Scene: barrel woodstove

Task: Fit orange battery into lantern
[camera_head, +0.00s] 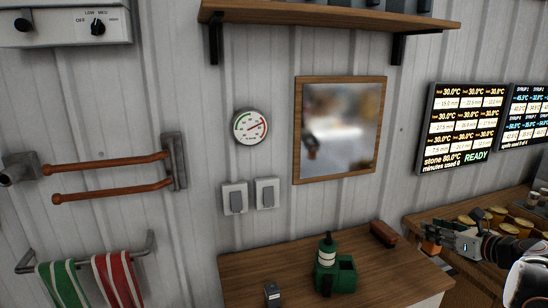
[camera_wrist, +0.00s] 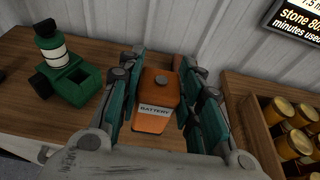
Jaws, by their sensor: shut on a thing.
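An orange battery (camera_wrist: 158,102) with a white label reading BATTERY is between the fingers of my gripper (camera_wrist: 162,80), which is shut on it. In the head view my gripper (camera_head: 430,238) is at the right, and a small bit of orange shows at its tip. The green lantern (camera_head: 334,276) stands upright on the wooden table, left of my gripper. In the wrist view the lantern (camera_wrist: 64,80) is at the upper left, with an open square socket in its base beside the lamp body. The battery is apart from the lantern.
The wooden table (camera_head: 390,274) also holds a brown block (camera_head: 383,234) and a small dark box (camera_head: 272,294). A crate of several gold-lidded jars (camera_wrist: 290,130) is at the right. A mirror (camera_head: 340,130) and display panels (camera_head: 462,128) are on the wall behind.

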